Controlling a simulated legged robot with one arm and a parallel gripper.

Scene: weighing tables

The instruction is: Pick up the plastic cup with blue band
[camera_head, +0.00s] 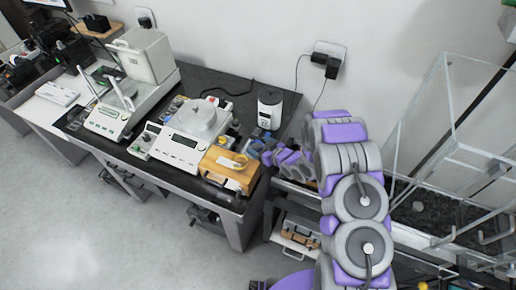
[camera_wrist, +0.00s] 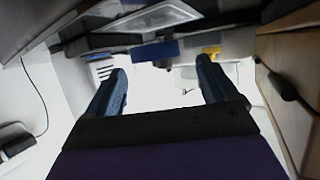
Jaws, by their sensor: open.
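I cannot make out a plastic cup with a blue band for certain in either view. My gripper (camera_wrist: 161,70) shows in the wrist view with its two blue fingers apart and nothing held between them. A blue piece (camera_wrist: 153,50) and a small yellow piece (camera_wrist: 210,51) show beyond the fingertips; I cannot tell what they belong to. In the head view my gripper (camera_head: 258,150) is at the right end of the dark table (camera_head: 228,84), beside a wooden box (camera_head: 230,178). It is small there and partly merges with things around it.
A white balance (camera_head: 182,143) stands left of the wooden box. A white cylindrical device (camera_head: 270,108) stands behind my gripper. Another instrument (camera_head: 112,115) is farther left. A clear-walled frame (camera_head: 450,150) stands at right. The floor (camera_head: 90,230) at front left is clear.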

